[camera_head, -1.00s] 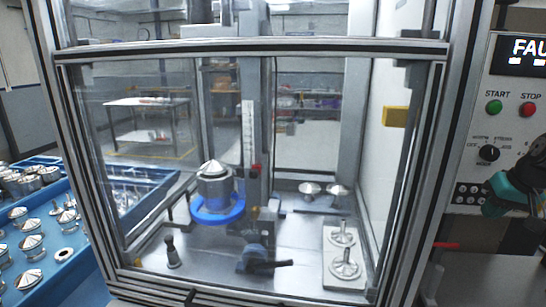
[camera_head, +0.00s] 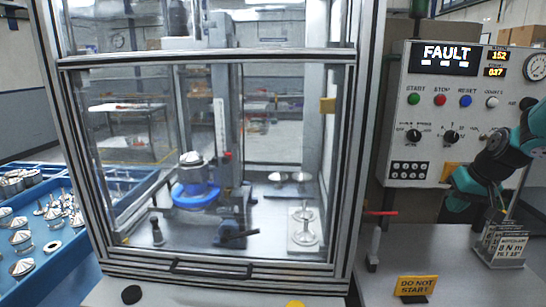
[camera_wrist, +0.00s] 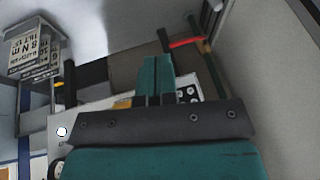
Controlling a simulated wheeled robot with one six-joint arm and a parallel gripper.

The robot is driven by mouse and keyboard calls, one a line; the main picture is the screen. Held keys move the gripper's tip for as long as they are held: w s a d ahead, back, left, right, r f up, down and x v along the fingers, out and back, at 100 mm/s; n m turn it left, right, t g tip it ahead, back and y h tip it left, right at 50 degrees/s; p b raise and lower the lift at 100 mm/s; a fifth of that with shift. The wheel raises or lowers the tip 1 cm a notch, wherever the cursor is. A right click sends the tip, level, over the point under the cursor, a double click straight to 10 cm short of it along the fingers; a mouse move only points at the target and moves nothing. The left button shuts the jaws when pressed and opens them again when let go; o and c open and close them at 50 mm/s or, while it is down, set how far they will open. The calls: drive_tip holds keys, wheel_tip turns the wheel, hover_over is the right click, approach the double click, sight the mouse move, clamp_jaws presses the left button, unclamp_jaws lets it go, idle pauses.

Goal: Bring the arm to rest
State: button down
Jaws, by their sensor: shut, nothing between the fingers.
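My gripper (camera_head: 458,192) is teal and hangs from my arm at the right of the head view, in front of the lower part of the control panel (camera_head: 400,150). In the wrist view my gripper (camera_wrist: 156,75) shows its two teal fingers side by side, closed together with nothing between them. My arm is bent, coming in from the right edge. The gripper appears apart from the panel and the bench, though the exact gap cannot be told.
The glazed cabinet (camera_head: 208,262) holds a machined housing on a blue ring. A sign block (camera_head: 503,246) stands on the bench below my arm, near a "DO NOT START" sign (camera_head: 417,286) and a red-handled lever (camera_head: 380,213). Blue trays (camera_head: 60,262) of parts lie left. The panel reads FAULT.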

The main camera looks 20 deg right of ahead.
drive_tip(key=s+a+r+n+g+y+b, duration=0.1)
drive_tip(key=a+r+n, duration=0.15)
drive_tip(key=a, duration=1.05)
drive_tip(key=a+r+n+g+y+b, duration=0.1)
drive_tip(key=a+n+y, duration=0.15)
drive_tip(key=a, duration=1.15)
drive_tip(key=s+a+f+n+g+b, duration=0.1)
drive_tip(key=s+a+n, duration=0.4)
drive_tip(key=s+a, duration=1)
drive_tip(key=s+g, duration=0.1)
drive_tip(key=s, duration=0.2)
drive_tip(key=shift+s+a+n+g, duration=0.3)
drive_tip(key=shift+a+n+g, duration=0.05)
drive_tip(key=shift+n+g, duration=0.05)
